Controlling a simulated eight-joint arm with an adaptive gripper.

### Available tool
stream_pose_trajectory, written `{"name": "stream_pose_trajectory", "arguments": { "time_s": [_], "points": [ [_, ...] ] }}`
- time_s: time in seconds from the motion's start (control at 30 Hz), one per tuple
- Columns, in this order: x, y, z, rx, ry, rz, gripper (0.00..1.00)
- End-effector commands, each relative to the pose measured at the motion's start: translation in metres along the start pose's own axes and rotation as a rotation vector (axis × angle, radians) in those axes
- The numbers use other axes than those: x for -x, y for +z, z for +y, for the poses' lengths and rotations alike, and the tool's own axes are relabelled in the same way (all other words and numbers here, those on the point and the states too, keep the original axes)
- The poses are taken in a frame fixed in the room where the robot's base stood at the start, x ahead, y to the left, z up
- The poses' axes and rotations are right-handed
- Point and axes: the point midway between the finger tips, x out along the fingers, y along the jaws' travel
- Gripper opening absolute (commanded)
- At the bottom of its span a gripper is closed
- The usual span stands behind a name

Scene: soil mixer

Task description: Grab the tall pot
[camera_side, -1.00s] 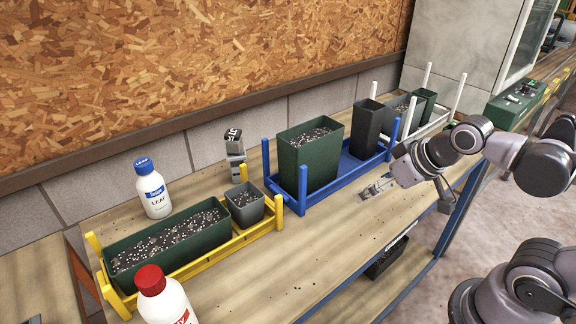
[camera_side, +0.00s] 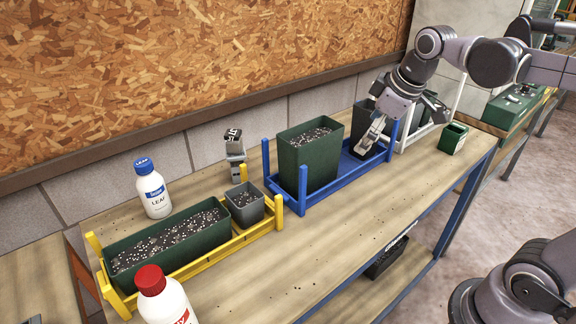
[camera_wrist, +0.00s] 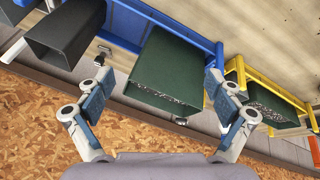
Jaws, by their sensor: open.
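A tall, narrow dark pot (camera_side: 360,116) stands upright in the right end of the blue rack (camera_side: 342,184). My gripper partly hides it in the side view; it shows at upper left in the wrist view (camera_wrist: 65,38). A larger dark green pot (camera_side: 311,160), filled with speckled soil, stands beside it in the same rack. My gripper (camera_side: 368,142) is open and empty, over the right part of the blue rack by the dark pot. In the wrist view, the green pot (camera_wrist: 168,66) appears between the spread fingers (camera_wrist: 160,90); contact cannot be told.
A yellow rack (camera_side: 238,243) holds a long green planter (camera_side: 125,260) and a small grey pot (camera_side: 243,216). A blue-capped bottle (camera_side: 152,190) and red-capped bottle (camera_side: 162,300) stand nearby. A small green container (camera_side: 453,138) is at right. The front table is mostly clear.

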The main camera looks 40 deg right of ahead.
Motion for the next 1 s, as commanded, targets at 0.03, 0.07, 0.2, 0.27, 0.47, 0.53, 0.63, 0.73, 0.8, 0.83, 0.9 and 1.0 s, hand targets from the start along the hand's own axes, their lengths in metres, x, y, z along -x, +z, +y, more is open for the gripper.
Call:
{"name": "stream_pose_trajectory", "arguments": {
  "time_s": [0.03, 0.07, 0.2, 0.27, 0.47, 0.53, 0.63, 0.73, 0.8, 0.83, 0.9, 1.0],
  "points": [
    [0.004, -0.011, 0.016, 0.057, -0.006, -0.026, 0.92],
    [0.006, -0.016, 0.024, 0.098, -0.012, -0.041, 0.92],
    [0.011, -0.036, 0.063, 0.285, -0.053, -0.106, 0.92],
    [0.012, -0.043, 0.080, 0.366, -0.076, -0.131, 0.92],
    [0.010, -0.059, 0.135, 0.627, -0.174, -0.194, 0.92],
    [0.007, -0.061, 0.154, 0.718, -0.214, -0.208, 0.92],
    [0.002, -0.061, 0.178, 0.842, -0.276, -0.219, 0.92],
    [-0.004, -0.059, 0.199, 0.951, -0.334, -0.221, 0.92],
    [-0.007, -0.056, 0.209, 1.013, -0.369, -0.218, 0.92],
    [-0.008, -0.055, 0.213, 1.036, -0.380, -0.216, 0.92],
    [-0.010, -0.053, 0.219, 1.076, -0.404, -0.212, 0.92],
    [-0.013, -0.051, 0.224, 1.109, -0.422, -0.208, 0.92]
  ]
}}
